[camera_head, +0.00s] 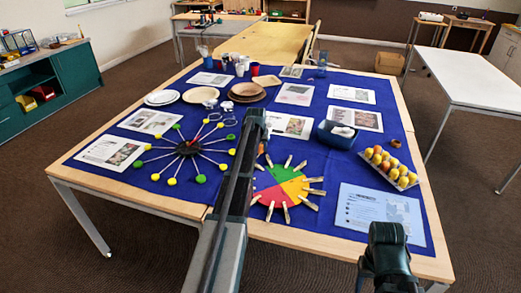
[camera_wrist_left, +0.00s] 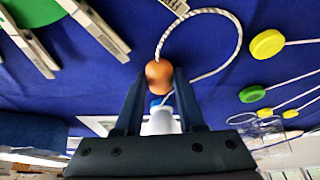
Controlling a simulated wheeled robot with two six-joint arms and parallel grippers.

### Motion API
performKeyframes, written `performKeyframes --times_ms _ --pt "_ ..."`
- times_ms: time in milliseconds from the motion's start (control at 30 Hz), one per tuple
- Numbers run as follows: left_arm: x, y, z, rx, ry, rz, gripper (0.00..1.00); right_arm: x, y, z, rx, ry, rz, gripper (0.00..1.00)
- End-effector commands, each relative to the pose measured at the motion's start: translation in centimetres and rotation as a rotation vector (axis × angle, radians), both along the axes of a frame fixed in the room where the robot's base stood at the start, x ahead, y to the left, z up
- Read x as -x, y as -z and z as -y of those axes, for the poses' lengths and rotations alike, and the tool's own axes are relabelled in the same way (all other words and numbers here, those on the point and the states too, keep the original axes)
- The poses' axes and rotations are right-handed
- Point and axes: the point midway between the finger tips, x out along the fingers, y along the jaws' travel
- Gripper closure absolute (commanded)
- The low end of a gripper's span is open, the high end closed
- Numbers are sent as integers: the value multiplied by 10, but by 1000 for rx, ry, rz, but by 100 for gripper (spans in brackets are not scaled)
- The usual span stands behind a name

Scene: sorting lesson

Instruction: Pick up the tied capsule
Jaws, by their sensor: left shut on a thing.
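In the left wrist view, an orange-brown capsule (camera_wrist_left: 159,76) with a white cord looped from it sits between the fingertips of my left gripper (camera_wrist_left: 160,84). The fingers are shut on it, above the blue cloth. In the head view, my left gripper (camera_head: 258,122) is over the middle of the table, between the spoked set and the colour wheel; the capsule is mostly hidden there. A dark end part of my right arm (camera_head: 388,258) shows at the lower right; its fingers cannot be made out.
A colour wheel (camera_head: 278,182) with wooden clothespins and a spoked set (camera_head: 187,148) with green and yellow ends lie beside my left arm. A blue bin (camera_head: 335,135) and a tray of yellow-red fruit (camera_head: 390,168) are at right. Plates (camera_head: 200,95) and cups stand at the back.

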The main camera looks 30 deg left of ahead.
Motion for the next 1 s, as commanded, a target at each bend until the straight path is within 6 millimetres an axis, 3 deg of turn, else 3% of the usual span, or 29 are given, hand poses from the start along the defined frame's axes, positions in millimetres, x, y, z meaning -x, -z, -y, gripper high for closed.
performKeyframes --times_ms 267,533,600,1000 --pt "0 -13 0 0 0 0 100 0 -12 0 0 0 0 50" --pt "0 -44 0 0 0 0 100 0 -44 0 0 0 0 50" --pt "-8 -38 18 0 4 0 100 0 -38 0 0 0 0 50" --pt "-48 -47 106 -1 4 0 100 0 -47 0 0 1 0 50"
